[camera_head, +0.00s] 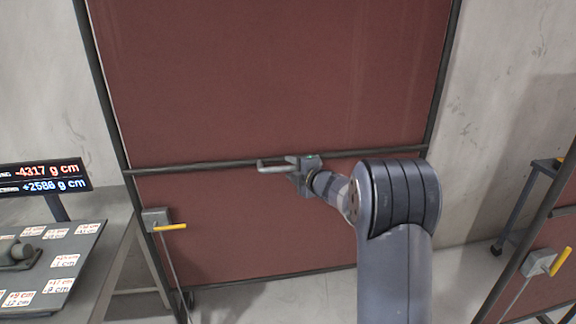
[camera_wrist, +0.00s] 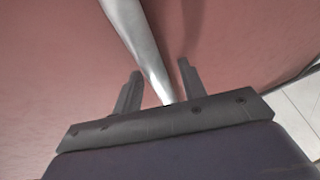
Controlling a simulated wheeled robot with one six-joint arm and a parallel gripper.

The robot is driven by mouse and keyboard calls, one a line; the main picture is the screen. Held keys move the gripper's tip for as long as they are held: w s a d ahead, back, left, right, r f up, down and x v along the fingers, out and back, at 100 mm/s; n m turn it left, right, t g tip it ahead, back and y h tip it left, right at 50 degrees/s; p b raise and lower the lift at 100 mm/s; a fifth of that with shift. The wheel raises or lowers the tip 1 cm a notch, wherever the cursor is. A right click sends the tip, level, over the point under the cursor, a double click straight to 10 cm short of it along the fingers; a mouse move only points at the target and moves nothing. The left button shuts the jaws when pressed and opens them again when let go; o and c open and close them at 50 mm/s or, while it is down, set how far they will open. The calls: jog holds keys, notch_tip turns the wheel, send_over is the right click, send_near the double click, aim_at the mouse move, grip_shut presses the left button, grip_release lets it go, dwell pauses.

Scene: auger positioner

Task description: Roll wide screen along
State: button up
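The wide screen (camera_head: 270,80) has a dark red panel in a black frame and fills the middle of the head view. A black crossbar (camera_head: 200,166) runs across it. A pale grey handle bar (camera_head: 272,166) is at the crossbar, left of my gripper (camera_head: 298,170). In the wrist view, the silver bar (camera_wrist: 143,48) passes between the two fingers of my gripper (camera_wrist: 158,82). The fingers are apart, with a gap visible on each side of the bar. A grey box with a yellow lever (camera_head: 171,227) is on the screen's lower left frame.
A grey table (camera_head: 118,240) with a labelled board (camera_head: 70,255) and a number display (camera_head: 45,177) stands close at left. Another red screen (camera_head: 545,285) with a yellow lever is at lower right. A concrete wall (camera_head: 500,60) is behind; some floor (camera_head: 455,270) is bare at right.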

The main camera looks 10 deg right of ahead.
jog(key=shift+x, duration=1.3)
grip_shut()
